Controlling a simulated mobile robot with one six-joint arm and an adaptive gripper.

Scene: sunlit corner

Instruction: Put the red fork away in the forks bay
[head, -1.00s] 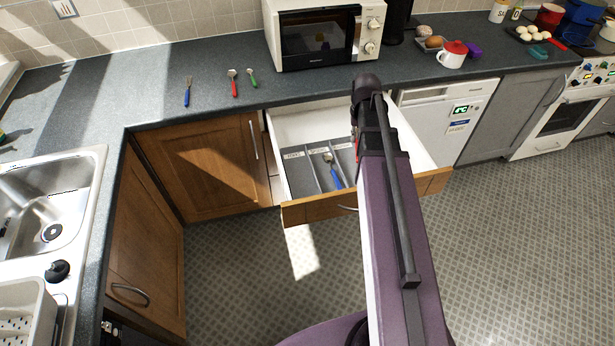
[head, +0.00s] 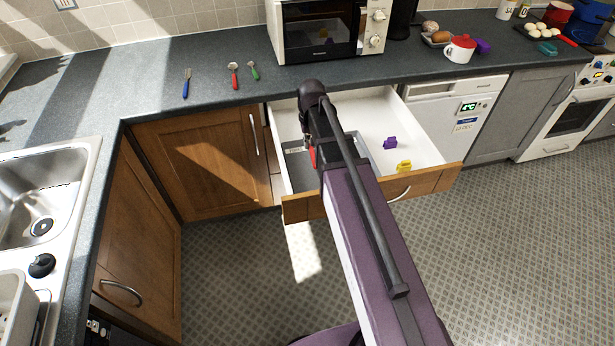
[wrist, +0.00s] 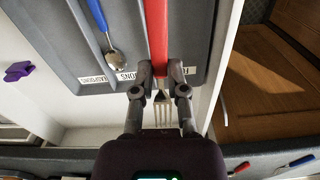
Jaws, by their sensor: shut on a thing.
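My gripper (wrist: 160,72) is shut on the red fork (wrist: 157,32). In the wrist view its red handle points up the picture and its metal tines point down below the fingers. The fork is over the grey cutlery tray (wrist: 197,20), beside the divider at the left of the forks bay; I cannot tell whether it touches the tray. The forks label (wrist: 190,71) is just right of the fingers. In the head view my gripper (head: 309,150) is above the drawer's left part, with a little red showing; my arm hides much of the tray (head: 300,170).
A blue-handled spoon (wrist: 98,14) lies in the spoons bay. The open drawer (head: 425,140) also holds a purple object (head: 390,142) and a yellow object (head: 404,166). A blue-handled utensil (head: 186,84), red spoon (head: 234,76) and green spoon (head: 253,70) lie on the counter.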

